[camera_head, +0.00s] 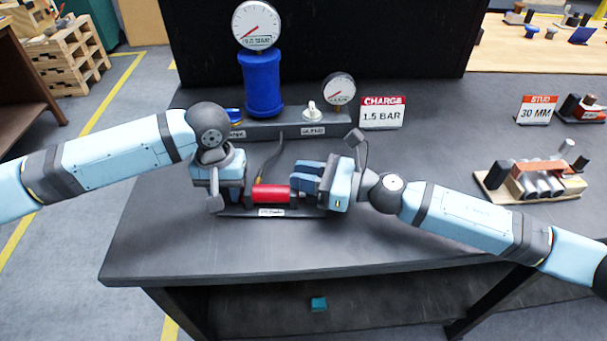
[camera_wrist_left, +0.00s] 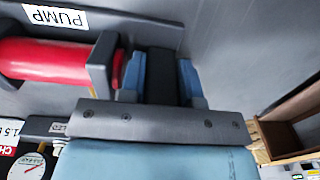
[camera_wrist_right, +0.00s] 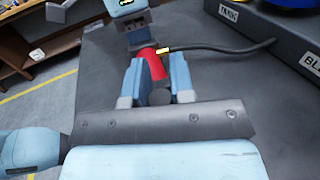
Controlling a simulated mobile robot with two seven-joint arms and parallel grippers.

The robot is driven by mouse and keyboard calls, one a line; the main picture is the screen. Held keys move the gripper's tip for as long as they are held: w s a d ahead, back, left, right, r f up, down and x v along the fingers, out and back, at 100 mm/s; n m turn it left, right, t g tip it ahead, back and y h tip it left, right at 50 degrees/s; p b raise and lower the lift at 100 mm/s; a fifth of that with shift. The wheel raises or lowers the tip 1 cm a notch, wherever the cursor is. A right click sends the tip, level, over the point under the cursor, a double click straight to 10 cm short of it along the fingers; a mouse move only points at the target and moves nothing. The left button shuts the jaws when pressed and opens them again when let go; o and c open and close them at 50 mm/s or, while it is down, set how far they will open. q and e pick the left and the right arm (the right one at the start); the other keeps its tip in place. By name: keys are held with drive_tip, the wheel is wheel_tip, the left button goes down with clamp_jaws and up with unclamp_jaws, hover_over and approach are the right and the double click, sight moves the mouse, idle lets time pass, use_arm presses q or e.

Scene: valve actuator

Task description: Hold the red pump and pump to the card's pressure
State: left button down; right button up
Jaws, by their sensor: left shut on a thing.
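The red pump (camera_head: 271,194) lies level on a dark labelled base on the bench. Its red barrel also shows in the left wrist view (camera_wrist_left: 45,60) and the right wrist view (camera_wrist_right: 153,65). My left gripper (camera_head: 222,190) is at the pump's left end, shut on a dark part beside the red barrel. My right gripper (camera_head: 308,177) is at the pump's right end, fingers apart, with a dark round handle end (camera_wrist_right: 158,97) between them. The charge card (camera_head: 381,113) reads 1.5 BAR. The large gauge (camera_head: 256,26) sits atop the blue tank (camera_head: 262,84); its reading is unclear.
A smaller gauge (camera_head: 339,89) and a pale valve knob (camera_head: 312,110) stand on the dark rail behind the pump. A black hose (camera_wrist_right: 225,49) runs from the pump to the rail. A 30 MM card (camera_head: 535,110) and a block fixture (camera_head: 540,180) stand to the right. The front bench is clear.

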clamp_jaws()
drive_tip(key=shift+s+d, duration=0.15)
drive_tip(key=shift+d, duration=1.2)
drive_tip(key=shift+s+d, duration=0.1)
drive_tip(key=shift+d, duration=1.2)
drive_tip(key=o, duration=0.7)
unclamp_jaws()
drive_tip(key=shift+d, duration=0.1)
drive_tip(key=shift+o, duration=0.2)
drive_tip(key=v, duration=1.2)
